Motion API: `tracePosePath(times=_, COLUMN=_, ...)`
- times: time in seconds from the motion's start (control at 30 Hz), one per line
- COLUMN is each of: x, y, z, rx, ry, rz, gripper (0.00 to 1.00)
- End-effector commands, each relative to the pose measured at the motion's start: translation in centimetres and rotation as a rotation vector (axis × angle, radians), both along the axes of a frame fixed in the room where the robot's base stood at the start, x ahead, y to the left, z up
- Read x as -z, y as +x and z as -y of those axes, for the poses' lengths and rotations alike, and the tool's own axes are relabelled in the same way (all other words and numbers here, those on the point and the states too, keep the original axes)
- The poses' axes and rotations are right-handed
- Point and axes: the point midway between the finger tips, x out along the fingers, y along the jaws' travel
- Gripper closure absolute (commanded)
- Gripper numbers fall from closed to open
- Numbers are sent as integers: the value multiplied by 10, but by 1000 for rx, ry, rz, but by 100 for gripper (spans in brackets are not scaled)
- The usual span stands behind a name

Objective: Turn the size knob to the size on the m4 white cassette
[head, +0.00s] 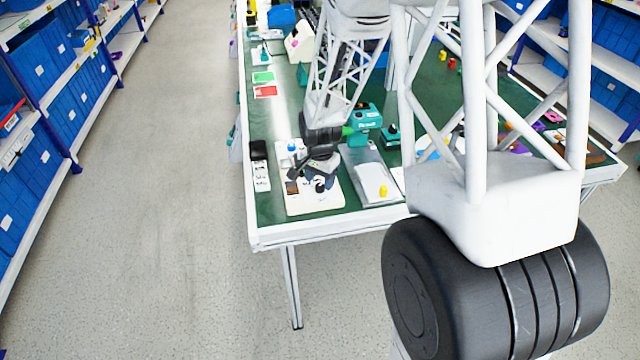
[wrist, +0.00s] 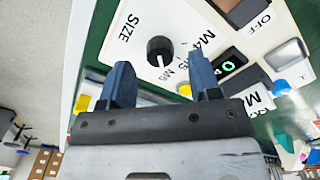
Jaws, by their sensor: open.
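In the wrist view a white panel marked SIZE carries a round black knob (wrist: 160,50). M4, M5 and M6 are printed along its right side. The knob's pointer appears to face the lower part of the dial, near M6, but its exact setting is hard to read. My gripper (wrist: 161,68) is open, with its two blue fingers apart and the knob showing beyond and between their tips. In the head view my gripper (head: 323,168) hangs over the white panel (head: 300,208). A white piece marked M (wrist: 258,98) is partly cut off; I cannot tell whether it is the m4 cassette.
A grey tray (head: 365,170) with a yellow piece (head: 383,191) lies right of the panel. A teal device (head: 365,117) stands behind. The table's front edge (head: 330,235) is close.

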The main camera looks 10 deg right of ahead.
Motion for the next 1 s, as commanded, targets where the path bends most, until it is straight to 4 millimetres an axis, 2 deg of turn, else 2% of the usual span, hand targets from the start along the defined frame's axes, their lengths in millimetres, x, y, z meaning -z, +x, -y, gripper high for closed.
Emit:
tracePosePath(times=0.1, x=11, y=0, z=0, rx=0, ry=0, rz=-3, gripper=43)
tracePosePath(times=0.3, x=21, y=0, z=0, rx=0, ry=0, rz=-1, gripper=43)
tracePosePath(times=0.67, x=23, y=0, z=0, rx=0, ry=-1, rz=-1, gripper=43)
tracePosePath(times=0.77, x=23, y=0, z=0, rx=0, ry=0, rz=0, gripper=55)
tracePosePath(times=1.0, x=23, y=0, z=0, rx=0, ry=0, rz=0, gripper=92)
